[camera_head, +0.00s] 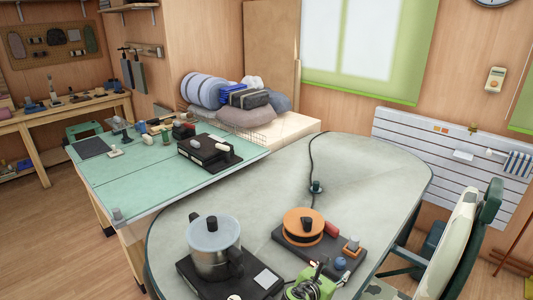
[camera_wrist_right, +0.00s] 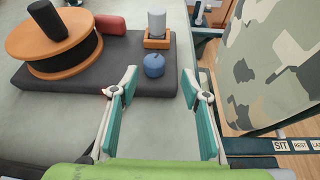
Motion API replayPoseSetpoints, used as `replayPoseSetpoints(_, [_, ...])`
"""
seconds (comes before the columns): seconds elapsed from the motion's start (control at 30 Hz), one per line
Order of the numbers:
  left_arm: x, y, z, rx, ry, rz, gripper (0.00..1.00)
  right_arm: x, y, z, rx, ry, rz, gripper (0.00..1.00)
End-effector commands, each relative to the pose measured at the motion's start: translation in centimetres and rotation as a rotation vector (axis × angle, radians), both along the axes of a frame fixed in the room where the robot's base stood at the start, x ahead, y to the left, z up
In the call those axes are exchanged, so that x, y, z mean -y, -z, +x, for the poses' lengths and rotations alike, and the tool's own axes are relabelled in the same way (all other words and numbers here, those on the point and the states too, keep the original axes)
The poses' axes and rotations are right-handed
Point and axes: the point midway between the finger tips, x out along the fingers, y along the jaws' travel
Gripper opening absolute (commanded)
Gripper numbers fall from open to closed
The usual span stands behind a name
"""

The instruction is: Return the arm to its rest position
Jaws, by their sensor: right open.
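My right gripper (camera_head: 316,280) shows at the bottom of the head view as a green body with fingers pointing away, near the front edge of the black board. In the right wrist view its two teal-padded fingers (camera_wrist_right: 162,88) are spread apart with nothing between them. The black board (camera_wrist_right: 110,84) lies beyond the fingertips. My left gripper is not in either view.
An orange spool (camera_head: 304,224), blue knob (camera_wrist_right: 154,65) and grey cylinder stand on the black board. A metal pot (camera_head: 214,246) stands left. A camouflage chair (camera_head: 456,235) stands right. The grey table (camera_head: 370,170) is mostly clear farther back.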

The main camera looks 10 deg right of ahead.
Motion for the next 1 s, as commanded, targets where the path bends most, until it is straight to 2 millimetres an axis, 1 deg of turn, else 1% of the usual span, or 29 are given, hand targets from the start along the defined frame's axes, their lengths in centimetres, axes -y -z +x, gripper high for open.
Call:
replayPoseSetpoints(0.07, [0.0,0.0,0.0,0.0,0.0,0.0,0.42,1.3,0.9,-2.0,0.047,0.075,0.083,0.42])
replayPoseSetpoints(0.17, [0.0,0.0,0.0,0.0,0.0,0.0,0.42,2.9,2.2,-5.8,0.149,0.224,0.257,0.42])
replayPoseSetpoints(0.2, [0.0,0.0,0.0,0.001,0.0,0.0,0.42,3.4,2.7,-7.5,0.197,0.293,0.337,0.42])
replayPoseSetpoints(0.27, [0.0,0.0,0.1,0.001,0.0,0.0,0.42,4.0,3.4,-10.2,0.268,0.398,0.458,0.42])
replayPoseSetpoints(0.3, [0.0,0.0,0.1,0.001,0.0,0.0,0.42,4.2,3.8,-11.8,0.313,0.467,0.538,0.42])
replayPoseSetpoints(0.37, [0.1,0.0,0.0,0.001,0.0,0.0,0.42,4.3,4.3,-14.4,0.376,0.569,0.653,0.42])
replayPoseSetpoints(0.4, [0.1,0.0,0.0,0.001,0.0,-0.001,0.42,4.3,4.5,-16.1,0.415,0.635,0.729,0.42])
replayPoseSetpoints(0.47, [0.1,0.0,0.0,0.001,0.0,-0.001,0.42,3.9,4.7,-18.5,0.47,0.736,0.841,0.42])
replayPoseSetpoints(0.5, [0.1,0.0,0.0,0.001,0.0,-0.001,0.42,3.5,4.7,-20.2,0.502,0.802,0.915,0.42])
replayPoseSetpoints(0.57, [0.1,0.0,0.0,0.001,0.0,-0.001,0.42,2.7,4.5,-22.5,0.543,0.902,1.022,0.42])
replayPoseSetpoints(0.6, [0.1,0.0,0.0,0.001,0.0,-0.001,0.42,2.0,4.3,-24.1,0.566,0.967,1.091,0.42])
replayPoseSetpoints(0.7, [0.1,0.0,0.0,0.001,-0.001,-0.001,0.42,0.1,3.4,-27.4,0.603,1.117,1.241,0.42])
replayPoseSetpoints(0.8, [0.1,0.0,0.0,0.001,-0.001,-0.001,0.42,-1.6,2.4,-29.9,0.614,1.231,1.346,0.42])
replayPoseSetpoints(1.0, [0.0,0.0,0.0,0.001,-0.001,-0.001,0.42,-4.3,0.5,-33.5,0.606,1.397,1.48,0.42])
